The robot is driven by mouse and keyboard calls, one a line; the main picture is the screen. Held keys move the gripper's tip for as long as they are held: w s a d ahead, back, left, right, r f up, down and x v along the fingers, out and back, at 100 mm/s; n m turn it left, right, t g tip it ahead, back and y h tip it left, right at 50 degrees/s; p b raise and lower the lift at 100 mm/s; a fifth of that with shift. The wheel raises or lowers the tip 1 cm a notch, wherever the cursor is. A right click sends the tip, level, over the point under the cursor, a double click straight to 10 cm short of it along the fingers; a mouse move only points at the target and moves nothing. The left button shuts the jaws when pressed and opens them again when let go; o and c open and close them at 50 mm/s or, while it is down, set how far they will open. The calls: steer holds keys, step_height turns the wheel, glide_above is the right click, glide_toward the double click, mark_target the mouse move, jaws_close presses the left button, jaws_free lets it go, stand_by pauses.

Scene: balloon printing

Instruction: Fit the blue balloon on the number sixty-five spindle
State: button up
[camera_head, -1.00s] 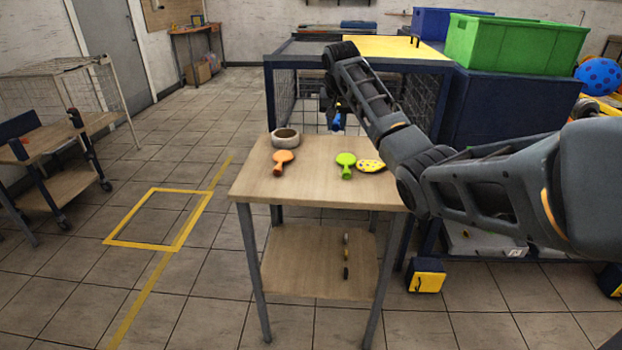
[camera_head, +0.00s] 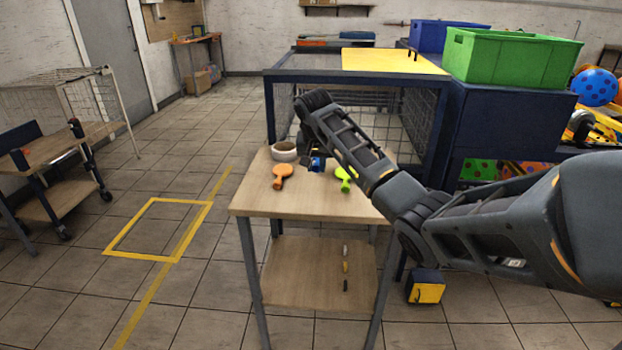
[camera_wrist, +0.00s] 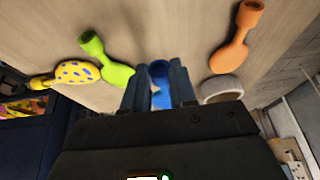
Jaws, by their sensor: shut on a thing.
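The blue balloon (camera_wrist: 160,88) is between the two fingers of my gripper (camera_wrist: 158,82) in the wrist view, with its open neck facing the camera's far side. In the head view the blue balloon (camera_head: 317,163) hangs under my gripper (camera_head: 312,155) above the back of the small wooden table (camera_head: 262,200). My gripper is shut on it and seems to hold it clear of the tabletop. Most of its body is hidden by my fingers and wrist. No spindle with a readable number sixty-five can be made out.
On the table lie an orange balloon (camera_head: 281,174), a green balloon (camera_head: 344,178) and a grey ring-shaped bowl (camera_head: 284,151). A yellow spotted balloon (camera_wrist: 75,72) lies beside the green one. A navy mesh cage (camera_head: 425,120) with a yellow top panel stands behind.

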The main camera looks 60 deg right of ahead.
mark_target(311, 189)
steer(key=shift+w+a+f, duration=0.3)
steer(key=shift+a+f, duration=0.2)
steer(key=shift+a, duration=0.35)
steer(key=shift+a+f, duration=0.15)
steer(key=shift+f, duration=0.1)
steer(key=shift+f+p, duration=0.8)
steer(key=shift+f, duration=0.9)
steer(key=shift+f, duration=0.1)
steer(key=o, duration=0.8)
steer(key=shift+f+b, duration=0.15)
steer(key=shift+b, duration=0.3)
steer(key=v, duration=0.5)
steer(key=w+b+v, duration=0.1)
steer(key=v, duration=0.2)
